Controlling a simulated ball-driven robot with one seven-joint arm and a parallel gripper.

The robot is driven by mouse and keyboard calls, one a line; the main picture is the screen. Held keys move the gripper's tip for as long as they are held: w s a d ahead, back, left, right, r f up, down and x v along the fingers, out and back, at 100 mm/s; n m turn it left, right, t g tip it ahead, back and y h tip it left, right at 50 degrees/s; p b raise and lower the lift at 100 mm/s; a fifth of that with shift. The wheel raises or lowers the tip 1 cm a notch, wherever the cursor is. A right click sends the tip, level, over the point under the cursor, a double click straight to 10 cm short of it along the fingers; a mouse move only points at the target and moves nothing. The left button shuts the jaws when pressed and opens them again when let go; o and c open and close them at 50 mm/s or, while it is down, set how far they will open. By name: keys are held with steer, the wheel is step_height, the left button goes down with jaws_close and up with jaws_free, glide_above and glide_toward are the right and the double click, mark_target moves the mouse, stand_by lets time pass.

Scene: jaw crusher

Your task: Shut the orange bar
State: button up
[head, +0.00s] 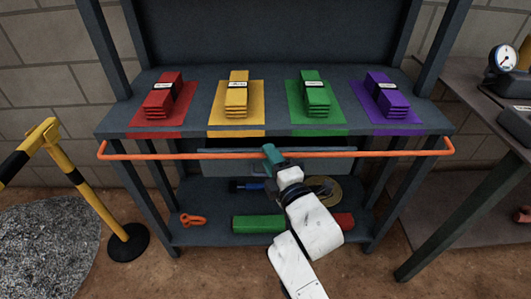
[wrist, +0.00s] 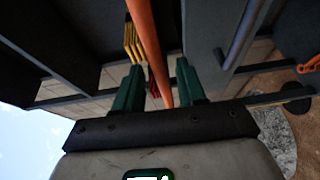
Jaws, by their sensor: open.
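The orange bar (head: 200,156) runs across the front of the dark workbench, just below its top, with bent ends at both sides. My gripper (head: 272,154) is at the middle of the bar in the head view. In the wrist view, the orange bar (wrist: 145,40) passes between the two green fingers of my gripper (wrist: 157,85). The fingers are open and stand apart on either side of the bar. I cannot tell whether either finger touches it.
The bench top (head: 205,95) holds red (head: 164,97), yellow (head: 237,97), green (head: 316,97) and purple (head: 386,97) stacks on matching mats. A lower shelf holds an orange shackle (head: 193,220) and a green block (head: 257,224). A yellow-black barrier (head: 95,205) stands left; a table with a gauge (head: 503,57) stands right.

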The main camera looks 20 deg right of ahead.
steer(key=shift+w+a+f, duration=0.1)
steer(key=shift+w, duration=1.7)
steer(key=shift+c, duration=0.3)
jaws_close()
